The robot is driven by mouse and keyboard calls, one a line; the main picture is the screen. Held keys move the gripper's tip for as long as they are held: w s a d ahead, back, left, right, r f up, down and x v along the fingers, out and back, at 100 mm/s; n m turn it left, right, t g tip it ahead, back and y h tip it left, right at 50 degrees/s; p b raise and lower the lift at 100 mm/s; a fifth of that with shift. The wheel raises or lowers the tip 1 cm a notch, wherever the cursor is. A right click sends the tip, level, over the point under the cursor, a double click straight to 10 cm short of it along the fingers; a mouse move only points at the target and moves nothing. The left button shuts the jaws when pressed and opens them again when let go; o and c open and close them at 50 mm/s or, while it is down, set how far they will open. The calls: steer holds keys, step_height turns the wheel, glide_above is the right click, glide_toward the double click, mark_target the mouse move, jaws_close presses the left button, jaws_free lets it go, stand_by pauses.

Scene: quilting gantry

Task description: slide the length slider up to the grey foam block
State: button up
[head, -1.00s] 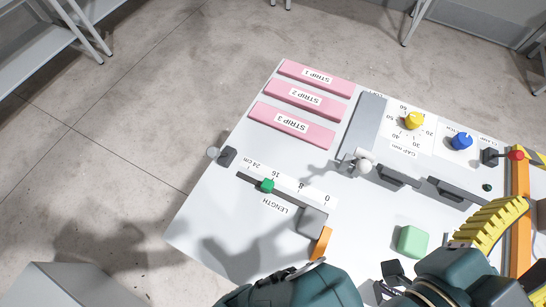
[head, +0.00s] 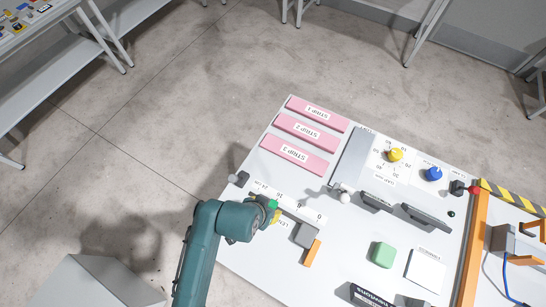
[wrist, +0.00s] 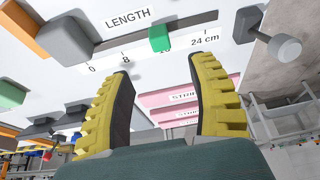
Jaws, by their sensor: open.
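The length slider's green knob (head: 273,204) stands on its dark slot, near the 16 mark; it also shows in the wrist view (wrist: 159,38). The grey foam block (head: 306,235) sits at the 0 end of the scale, with a gap of bare slot between it and the knob. In the wrist view the foam block (wrist: 63,37) is at upper left. My gripper (wrist: 160,66) is open and empty. Its yellow fingers spread to either side of the knob's line, and the knob shows beyond the tips. In the head view my arm hides part of the scale.
An orange piece (head: 312,253) adjoins the foam block. A dark bracket with a pale round knob (wrist: 284,48) stands past the 24 cm end. Pink strips (head: 295,154) lie behind the slider. A green block (head: 383,255) stands to the right.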

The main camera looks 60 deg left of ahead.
mark_target(272, 205)
steer(key=b+x, duration=0.1)
steer(key=x, duration=1.1)
steer(key=shift+b, duration=0.3)
jaws_close()
